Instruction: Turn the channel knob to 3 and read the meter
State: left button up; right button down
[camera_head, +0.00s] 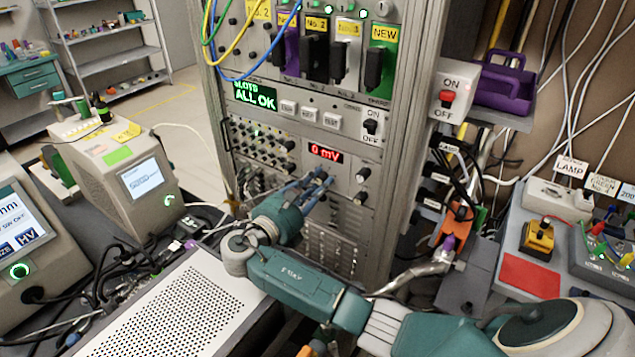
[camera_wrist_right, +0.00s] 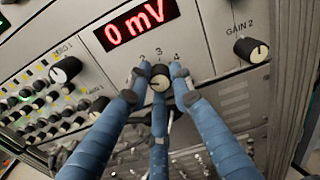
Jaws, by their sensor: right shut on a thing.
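The channel knob (camera_wrist_right: 159,84) is a small dark knob with a pale face, under the printed marks 2, 3 and 4 in the right wrist view. The blue fingers of my right gripper (camera_head: 318,181) are closed around it, with fingertips at its sides and front. The exact direction of its pointer is too small to tell. The meter (camera_head: 325,153) is a red digital display above the knob. It reads 0 mV, and the same reading shows large in the right wrist view (camera_wrist_right: 137,24). My left gripper is not in view.
A GAIN 2 knob (camera_wrist_right: 251,50) sits to the right of the channel knob, and another black knob (camera_wrist_right: 66,70) to the left. A green screen (camera_head: 256,95) above reads ALL OK. Several small knobs and cables (camera_head: 262,138) crowd the rack's left side.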

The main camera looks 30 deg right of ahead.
jog(key=m, duration=0.4)
jog(key=shift+b, duration=0.3)
jog(key=m+b, duration=0.1)
jog(key=m, duration=0.3)
jog(key=shift+f+b, duration=0.15)
jog(key=shift+b, duration=0.2)
jog(key=m+b, duration=0.3)
jog(key=m, duration=0.1)
jog(key=shift+f+m, duration=0.1)
jog(key=shift+m, duration=0.2)
jog(key=m+b, duration=0.4)
jog(key=m, duration=0.1)
jog(key=shift+b, duration=0.4)
jog(key=c, duration=1.5)
grip_release()
jog(key=shift+s+r, duration=0.1)
jog(key=shift+r, duration=0.1)
jog(key=shift+c, duration=0.2)
